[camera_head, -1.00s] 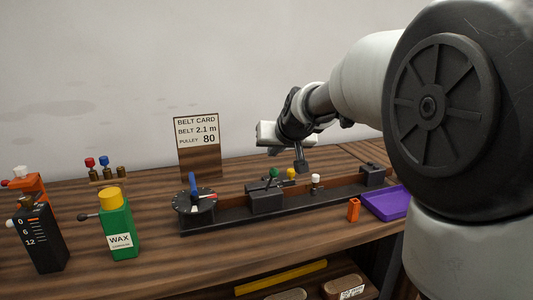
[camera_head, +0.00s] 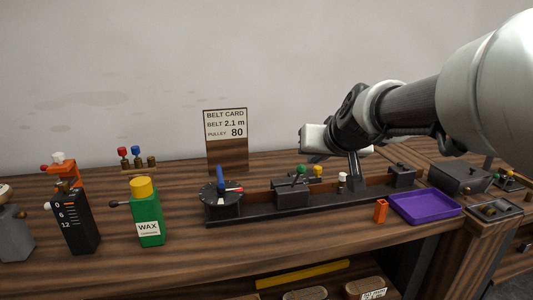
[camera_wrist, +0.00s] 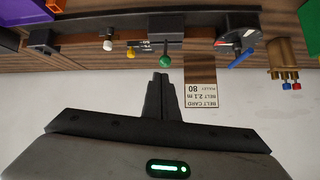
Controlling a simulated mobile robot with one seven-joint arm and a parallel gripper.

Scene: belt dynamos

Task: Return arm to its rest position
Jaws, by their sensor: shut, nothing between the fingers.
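My gripper (camera_wrist: 162,80) is shut and empty; its two fingers are pressed together in the wrist view. In the head view my arm reaches in from the right, and the gripper end (camera_head: 355,178) hangs above the right part of a long dark rail device (camera_head: 260,208) on the bench. The fingers appear apart from the device, though the exact gap is hard to judge. The device carries a dial with a blue pointer (camera_head: 221,183), a green knob (camera_head: 301,169), a yellow knob (camera_head: 318,171) and a white knob (camera_head: 342,177).
A belt card (camera_head: 226,125) stands behind the device. A green wax bottle (camera_head: 148,222) and a black numbered box (camera_head: 77,228) stand left. A purple tray (camera_head: 425,205) and a small orange block (camera_head: 381,211) lie right. Grey boxes (camera_head: 460,177) stand farther right.

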